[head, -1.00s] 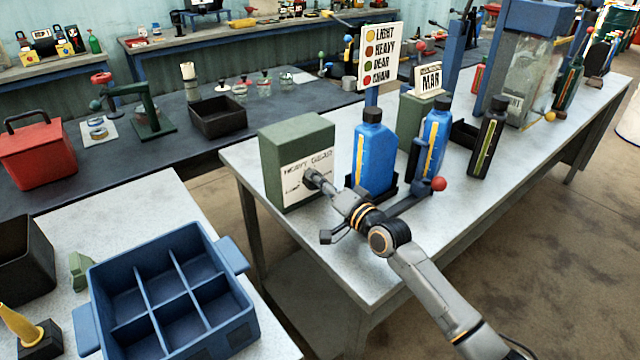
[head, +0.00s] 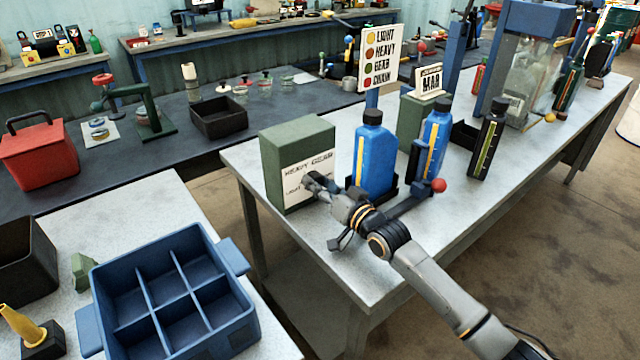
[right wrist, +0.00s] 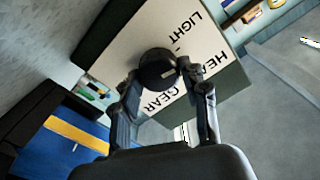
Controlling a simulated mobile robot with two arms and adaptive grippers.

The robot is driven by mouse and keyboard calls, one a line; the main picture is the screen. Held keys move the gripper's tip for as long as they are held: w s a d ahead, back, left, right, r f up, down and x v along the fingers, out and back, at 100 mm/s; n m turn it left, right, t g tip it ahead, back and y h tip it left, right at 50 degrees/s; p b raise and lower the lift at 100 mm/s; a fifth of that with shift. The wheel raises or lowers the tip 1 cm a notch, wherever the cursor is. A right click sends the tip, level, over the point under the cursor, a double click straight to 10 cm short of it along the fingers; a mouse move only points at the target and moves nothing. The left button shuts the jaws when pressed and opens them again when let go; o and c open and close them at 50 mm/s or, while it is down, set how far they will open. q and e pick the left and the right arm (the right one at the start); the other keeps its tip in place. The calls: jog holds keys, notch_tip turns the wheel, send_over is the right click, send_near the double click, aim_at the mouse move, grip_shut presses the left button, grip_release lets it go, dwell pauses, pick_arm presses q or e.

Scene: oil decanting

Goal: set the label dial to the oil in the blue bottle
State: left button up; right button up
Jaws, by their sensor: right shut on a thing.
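The dial knob (right wrist: 157,69) is dark and round, on a white plate lettered LIGHT, HE… and GEAR; my fingers hide part of it. The plate is on the front of a green box (head: 285,150) on the right-hand table. My right gripper (right wrist: 163,84) is shut on the knob; in the head view it reaches the plate (head: 318,166). I cannot tell where the knob's pale mark points. A blue bottle (head: 376,150) with a black cap and yellow-amber strip stands upright right of the box; a second blue bottle (head: 438,125) stands behind. My left gripper is out of view.
A sign (head: 380,58) lists LIGHT, HEAVY, GEAR and CHAIN with coloured dots, yellow beside LIGHT. A small card (head: 428,82) tops a green stand. A dark bottle (head: 488,140) stands further right. A blue divided crate (head: 240,325) sits on the near left table.

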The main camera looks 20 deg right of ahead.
jog(key=shift+f, duration=0.15)
jog(key=o, duration=1.1)
jog(key=shift+o, duration=0.2)
jog(key=v, duration=1.2)
